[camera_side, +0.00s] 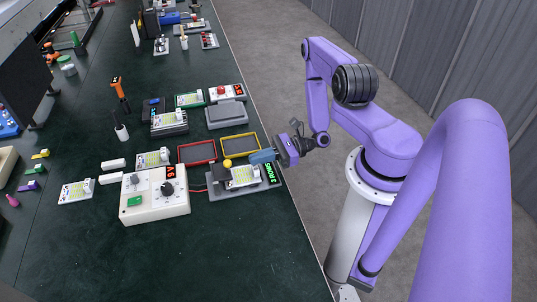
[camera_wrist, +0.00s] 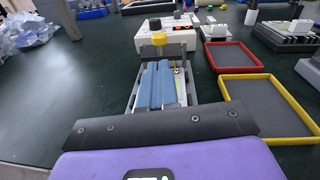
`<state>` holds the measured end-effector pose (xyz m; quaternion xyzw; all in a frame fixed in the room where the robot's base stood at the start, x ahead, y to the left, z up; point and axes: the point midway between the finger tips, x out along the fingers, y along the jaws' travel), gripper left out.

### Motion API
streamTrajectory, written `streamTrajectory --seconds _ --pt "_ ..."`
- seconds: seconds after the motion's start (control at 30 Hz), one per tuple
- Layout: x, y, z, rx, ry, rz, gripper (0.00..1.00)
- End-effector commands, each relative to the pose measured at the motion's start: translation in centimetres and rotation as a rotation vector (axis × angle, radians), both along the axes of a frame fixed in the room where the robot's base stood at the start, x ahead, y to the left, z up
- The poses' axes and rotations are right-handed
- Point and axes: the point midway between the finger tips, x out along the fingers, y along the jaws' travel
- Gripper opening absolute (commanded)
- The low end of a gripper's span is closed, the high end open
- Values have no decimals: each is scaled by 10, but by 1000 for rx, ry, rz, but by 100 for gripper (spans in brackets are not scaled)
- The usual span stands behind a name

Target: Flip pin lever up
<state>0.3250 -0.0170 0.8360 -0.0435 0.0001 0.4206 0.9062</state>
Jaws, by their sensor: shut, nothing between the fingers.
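The pin lever shows as a yellow ball knob (camera_side: 227,163) on a dark block at the left end of a grey test fixture (camera_side: 245,192). In the wrist view the yellow knob (camera_wrist: 159,39) stands straight ahead, beyond my fingertips. A white housing with a circuit board (camera_side: 243,177) sits in the fixture. My gripper (camera_side: 252,157) has blue fingers, closed together and empty, reaching in from the right above the fixture. In the wrist view the closed fingers (camera_wrist: 158,66) hide part of the fixture and the lever's base. In the side view the fingertips are apart from the knob.
A white control box (camera_side: 155,196) with a black dial and red display stands left of the fixture. A red-rimmed tray (camera_side: 197,152) and a yellow-rimmed tray (camera_side: 240,146) lie behind it. The green bench (camera_side: 240,255) is clear in front.

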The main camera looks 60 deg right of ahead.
Motion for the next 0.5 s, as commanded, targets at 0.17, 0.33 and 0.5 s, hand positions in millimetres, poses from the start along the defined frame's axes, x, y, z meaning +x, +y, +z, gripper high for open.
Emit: streamTrajectory --seconds 0.17,0.33,0.5 --pt "16 21 -1 -1 0 5 0" --pt "27 32 -2 0 0 2 0" --pt "31 36 -2 1 -1 0 0"
